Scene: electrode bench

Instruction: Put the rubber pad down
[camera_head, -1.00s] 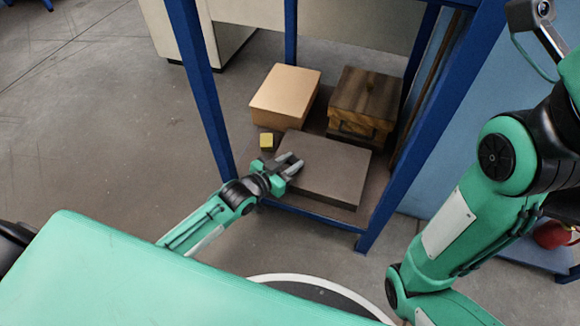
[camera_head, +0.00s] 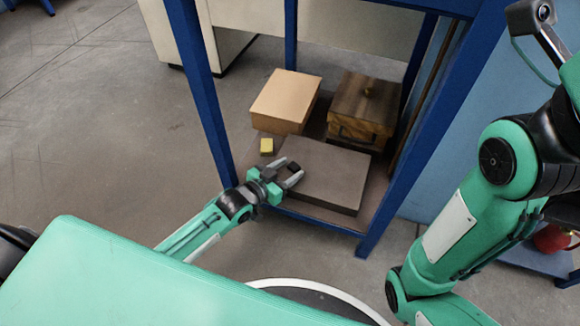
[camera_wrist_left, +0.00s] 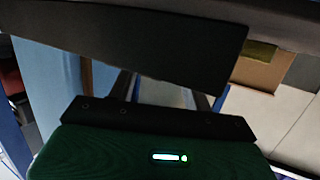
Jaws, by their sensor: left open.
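A small dark block, apparently the rubber pad (camera_head: 293,168), shows between the fingertips of my left gripper (camera_head: 287,172) in the head view. The gripper is open, with a finger on either side of the block. It is over the near left part of a flat grey-brown slab (camera_head: 325,178) on the low shelf. Whether the fingers touch the block cannot be told. In the left wrist view a wide dark slab face (camera_wrist_left: 140,45) fills the upper middle, and the pad cannot be made out. My right gripper is outside the head view.
On the low shelf (camera_head: 240,172), a yellow block (camera_head: 267,146) lies left of the slab. A cardboard box (camera_head: 284,100) and a wooden box (camera_head: 362,108) stand behind. Blue posts (camera_head: 203,95) frame the shelf at left and right (camera_head: 425,135). Open floor lies left.

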